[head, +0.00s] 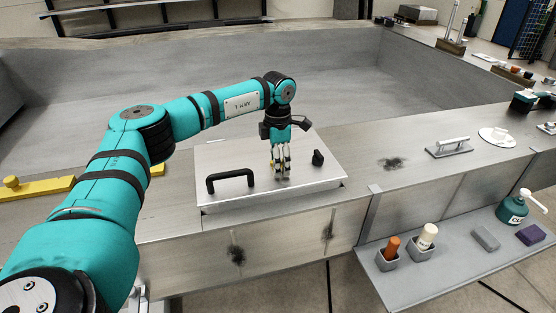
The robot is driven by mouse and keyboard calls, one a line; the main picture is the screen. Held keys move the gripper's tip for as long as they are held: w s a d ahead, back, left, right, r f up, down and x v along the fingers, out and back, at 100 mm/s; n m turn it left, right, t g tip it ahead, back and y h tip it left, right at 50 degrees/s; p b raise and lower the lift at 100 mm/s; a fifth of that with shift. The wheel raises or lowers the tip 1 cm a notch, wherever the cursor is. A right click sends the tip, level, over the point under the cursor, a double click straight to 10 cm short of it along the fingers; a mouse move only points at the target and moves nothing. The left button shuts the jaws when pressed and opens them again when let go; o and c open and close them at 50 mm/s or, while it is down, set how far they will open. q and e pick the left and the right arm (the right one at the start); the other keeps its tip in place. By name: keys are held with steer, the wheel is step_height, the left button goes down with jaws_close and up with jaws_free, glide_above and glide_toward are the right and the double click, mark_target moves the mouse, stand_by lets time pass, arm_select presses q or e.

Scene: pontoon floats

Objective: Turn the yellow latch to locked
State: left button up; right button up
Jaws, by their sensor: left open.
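A pale metal hatch lid (225,155) lies on the deck with a black bar handle (230,177) at its left and a small black knob (318,158) at its right. My left gripper (282,172) points down over the middle of the lid, between handle and knob. It is open, its fingertips close to the lid; whether they touch anything cannot be told. Traces of yellow show between the fingers, but I cannot make out a latch or its position there. A yellow bar (45,187) with a round knob lies on the deck at the far left, partly hidden by my left arm.
A shelf at the front right holds two cups (388,258) with bottles, a teal pump bottle (514,207), a grey block (485,238) and a purple block (531,234). A metal plate with a handle (449,148) lies on the deck.

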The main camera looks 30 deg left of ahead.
arm_select(q)
steer(key=shift+c, duration=0.2)
jaws_close()
steer(key=shift+n, duration=0.3)
steer(key=n, duration=0.3)
steer(key=shift+n, duration=0.3)
steer(key=n, duration=0.4)
steer(key=shift+b, duration=0.4)
steer(key=n, duration=0.5)
steer(key=shift+r, duration=0.1)
steer(key=shift+n, duration=2.3)
